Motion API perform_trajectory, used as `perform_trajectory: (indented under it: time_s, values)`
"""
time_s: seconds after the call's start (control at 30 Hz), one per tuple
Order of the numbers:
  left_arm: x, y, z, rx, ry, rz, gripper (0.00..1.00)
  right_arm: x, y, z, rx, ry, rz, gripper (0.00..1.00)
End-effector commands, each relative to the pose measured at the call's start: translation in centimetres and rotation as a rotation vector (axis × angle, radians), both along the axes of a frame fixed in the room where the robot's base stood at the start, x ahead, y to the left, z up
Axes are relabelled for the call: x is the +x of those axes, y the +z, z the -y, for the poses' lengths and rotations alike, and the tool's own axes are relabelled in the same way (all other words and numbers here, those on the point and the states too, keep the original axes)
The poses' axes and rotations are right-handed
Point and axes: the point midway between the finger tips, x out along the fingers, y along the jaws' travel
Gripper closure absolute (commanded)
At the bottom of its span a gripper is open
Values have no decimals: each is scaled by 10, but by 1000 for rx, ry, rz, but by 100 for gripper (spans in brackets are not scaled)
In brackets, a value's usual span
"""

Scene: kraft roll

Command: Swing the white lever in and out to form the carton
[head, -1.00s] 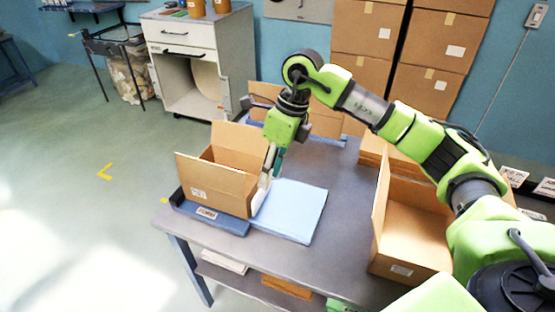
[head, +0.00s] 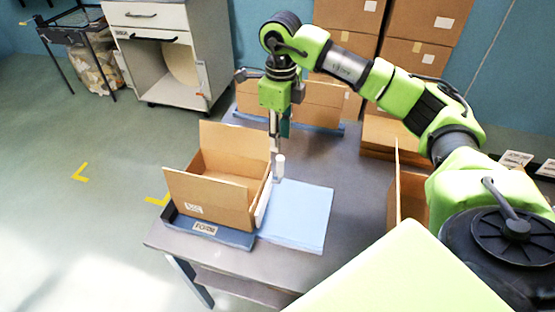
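An open brown carton (head: 215,192) stands on a blue forming base (head: 208,230) labelled FORM, near the table's front left corner. Its flaps stand up and its inside shows. The white lever has a pale upright knob (head: 280,167) just right of the carton's back right corner, and a white plate (head: 262,204) along the carton's right side. My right gripper (head: 279,148) points down just above and behind the knob, close to it. Whether it touches the knob, and how far its fingers are apart, I cannot tell. My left gripper is out of view.
A light blue sheet (head: 297,218) lies right of the carton. Another open carton (head: 412,198) stands at the right, partly hidden by my arm. More cartons (head: 318,103) stand at the table's back edge. A grey cabinet (head: 170,50) is behind, left.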

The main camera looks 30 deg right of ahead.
Motion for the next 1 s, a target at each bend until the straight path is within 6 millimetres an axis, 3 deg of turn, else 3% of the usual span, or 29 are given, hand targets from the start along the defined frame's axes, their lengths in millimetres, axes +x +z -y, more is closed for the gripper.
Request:
perform_trajectory:
  time_s: [0.1, 0.23, 0.37, 0.5, 0.63, 0.93, 0.97, 1.0]
  values:
    - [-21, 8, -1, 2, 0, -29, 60, -2, -25, 0, -1, 0, -7, 68]
    - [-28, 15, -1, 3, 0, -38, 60, -1, -53, 0, 0, -2, -6, 68]
    - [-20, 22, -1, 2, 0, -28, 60, -1, -77, 0, 1, 0, -4, 68]
    - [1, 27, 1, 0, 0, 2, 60, 0, -96, -1, 1, 0, -2, 68]
    - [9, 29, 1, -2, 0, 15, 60, 0, -106, 0, 1, -1, -1, 68]
    - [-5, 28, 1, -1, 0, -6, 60, 0, -109, 0, 1, 0, 1, 68]
    - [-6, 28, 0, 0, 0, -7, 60, 0, -109, 0, 1, 0, 1, 71]
    - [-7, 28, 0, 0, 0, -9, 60, 0, -109, 0, 1, 0, 1, 81]
